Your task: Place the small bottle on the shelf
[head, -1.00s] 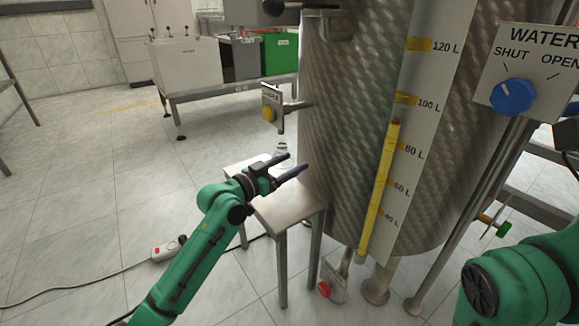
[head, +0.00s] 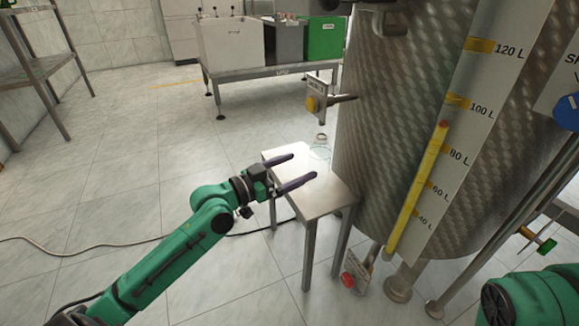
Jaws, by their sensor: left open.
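The small bottle (head: 320,150) is clear, looks like glass, and stands upright near the back of a small metal table, below a yellow-handled tap. My left gripper (head: 304,167) is over the table, open and empty, its two dark fingers apart and pointing right. The fingertips are just in front of the bottle in the picture; I cannot tell the exact gap. A metal rack with shelves (head: 42,68) stands at the far left, partly cut off. My right gripper is out of view; only part of my right arm shows at the bottom right.
The small table (head: 318,203) stands against a large steel tank (head: 400,130) with a litre scale. The tap (head: 314,103) overhangs the bottle. A bench with white, grey and green bins (head: 325,42) is behind. A cable (head: 80,245) crosses the otherwise open floor at left.

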